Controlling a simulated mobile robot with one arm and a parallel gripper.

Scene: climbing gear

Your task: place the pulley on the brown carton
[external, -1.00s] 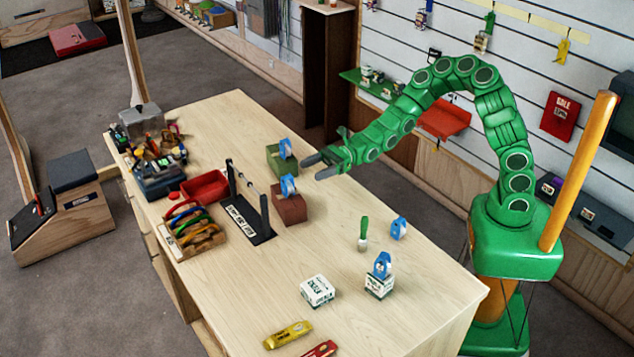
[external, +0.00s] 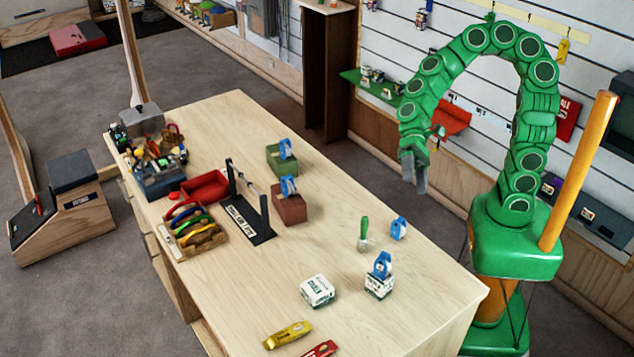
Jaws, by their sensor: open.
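A brown carton (external: 290,210) stands near the middle of the table, just right of a black stand. A blue pulley (external: 288,187) sits upright on top of it. Similar blue pulleys show on a green carton (external: 281,165), on a small white-green box (external: 379,287) and on the bare tabletop (external: 399,228). My gripper (external: 421,188) is open and empty, pointing down. It appears well above the table's right side, clear of the cartons and pulleys.
A black stand with a bar (external: 247,215) is beside the brown carton. A green-handled brush (external: 364,234), a white box (external: 317,291) and a yellow tool (external: 287,335) lie nearer the front. A tray of coloured slings (external: 193,230) is at left.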

